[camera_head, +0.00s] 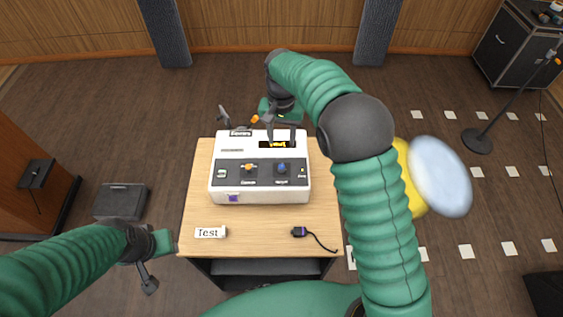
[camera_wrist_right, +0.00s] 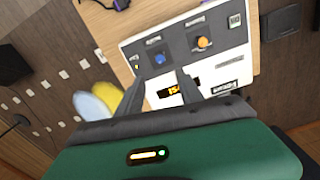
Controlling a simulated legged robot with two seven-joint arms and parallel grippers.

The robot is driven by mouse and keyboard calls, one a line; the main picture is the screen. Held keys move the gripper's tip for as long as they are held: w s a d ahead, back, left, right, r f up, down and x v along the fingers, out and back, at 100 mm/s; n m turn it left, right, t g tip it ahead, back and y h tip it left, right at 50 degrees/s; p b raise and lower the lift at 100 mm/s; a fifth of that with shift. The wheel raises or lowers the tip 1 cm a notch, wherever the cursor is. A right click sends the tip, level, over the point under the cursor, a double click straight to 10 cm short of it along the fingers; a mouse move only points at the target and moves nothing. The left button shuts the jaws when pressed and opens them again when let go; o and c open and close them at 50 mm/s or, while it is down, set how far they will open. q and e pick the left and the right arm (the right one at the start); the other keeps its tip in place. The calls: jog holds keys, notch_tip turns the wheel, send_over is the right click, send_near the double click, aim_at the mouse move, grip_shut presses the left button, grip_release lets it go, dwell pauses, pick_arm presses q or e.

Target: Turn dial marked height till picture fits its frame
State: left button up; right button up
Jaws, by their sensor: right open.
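A white console (camera_head: 230,143) with a dark control panel stands on the wooden table. The panel carries an orange dial (camera_head: 249,168) on the left and a blue dial (camera_head: 281,168) on the right; their labels are too small to read. Both the orange dial (camera_wrist_right: 204,42) and blue dial (camera_wrist_right: 159,58) show in the right wrist view. An amber display (camera_head: 277,144) sits behind the panel. My right gripper (camera_head: 281,138) is open and empty above the console's back, near the display, apart from both dials. My left gripper (camera_head: 149,276) is at the lower left, off the table; its jaws are unclear.
A "Test" label (camera_head: 211,232) and a small dark plug with a cable (camera_head: 299,232) lie on the table (camera_head: 262,240) in front of the console. A yellow and pale blue round object (camera_head: 440,177) is right of my right arm. A stand (camera_head: 478,140) is farther right.

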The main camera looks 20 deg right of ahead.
aim_at(281, 166)
notch_tip(281, 166, down, 14)
jog(key=shift+w+f+p, duration=0.15)
jog(key=shift+p, duration=1.05)
grip_shut()
